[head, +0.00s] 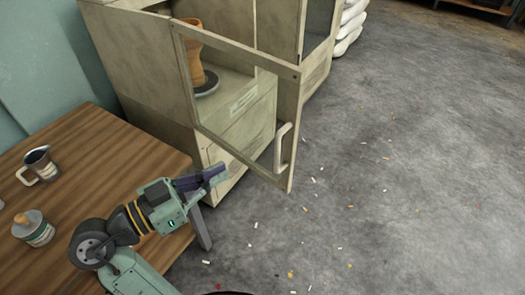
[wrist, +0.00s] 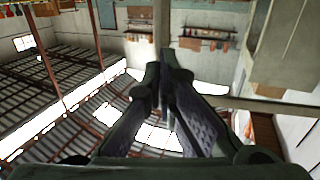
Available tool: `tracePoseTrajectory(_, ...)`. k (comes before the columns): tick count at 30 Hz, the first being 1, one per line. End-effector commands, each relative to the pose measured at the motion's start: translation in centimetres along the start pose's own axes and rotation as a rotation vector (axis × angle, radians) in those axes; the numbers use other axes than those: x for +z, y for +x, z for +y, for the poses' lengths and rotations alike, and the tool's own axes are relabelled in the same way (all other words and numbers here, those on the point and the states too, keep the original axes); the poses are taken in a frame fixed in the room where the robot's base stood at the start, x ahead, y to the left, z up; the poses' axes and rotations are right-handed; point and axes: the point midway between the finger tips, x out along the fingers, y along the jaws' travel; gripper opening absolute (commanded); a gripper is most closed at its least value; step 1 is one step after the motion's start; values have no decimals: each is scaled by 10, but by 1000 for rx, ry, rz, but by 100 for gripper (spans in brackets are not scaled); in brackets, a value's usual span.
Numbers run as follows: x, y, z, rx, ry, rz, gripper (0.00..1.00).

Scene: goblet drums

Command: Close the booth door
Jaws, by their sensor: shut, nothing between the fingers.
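The booth door (head: 287,150) is a pale frame with a clear pane, and it stands open, swung out toward me from the booth (head: 160,85). Its light bar handle (head: 283,148) is on the outer lower part of the frame. Inside the booth a terracotta goblet drum (head: 190,60) stands on a dark round disc (head: 205,85). My gripper (head: 222,172) is shut and empty, to the left of and below the handle in the picture, apart from it. In the wrist view my gripper's fingers (wrist: 165,75) are together with nothing between them.
A wooden table (head: 85,150) stands at the left, with a metal mug (head: 38,162) and a jar (head: 33,228) on it. The grey floor (head: 400,150) to the right is open, with small scraps scattered on it. White sacks (head: 349,25) are stacked behind the booth.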

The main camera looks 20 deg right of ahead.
Motion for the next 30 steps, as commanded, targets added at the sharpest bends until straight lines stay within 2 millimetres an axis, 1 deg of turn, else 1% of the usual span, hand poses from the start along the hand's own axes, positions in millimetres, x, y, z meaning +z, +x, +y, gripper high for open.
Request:
tracePoseTrajectory(3, -3, 26, 1, 5, -4, 1, 0)
tracePoseTrajectory(9, -4, 69, 0, 2, -4, 1, 0)
tracePoseTrajectory(12, -4, 87, 0, 2, -3, 1, 0)
tracePoseTrajectory(15, -3, 101, 0, 1, -3, 0, 0)
tracePoseTrajectory(18, -2, 110, -1, -2, -3, 1, 0)
tracePoseTrajectory(21, -1, 115, -1, -3, -1, 0, 0)
tracePoseTrajectory(30, 0, 116, -1, -4, 0, 0, 0)
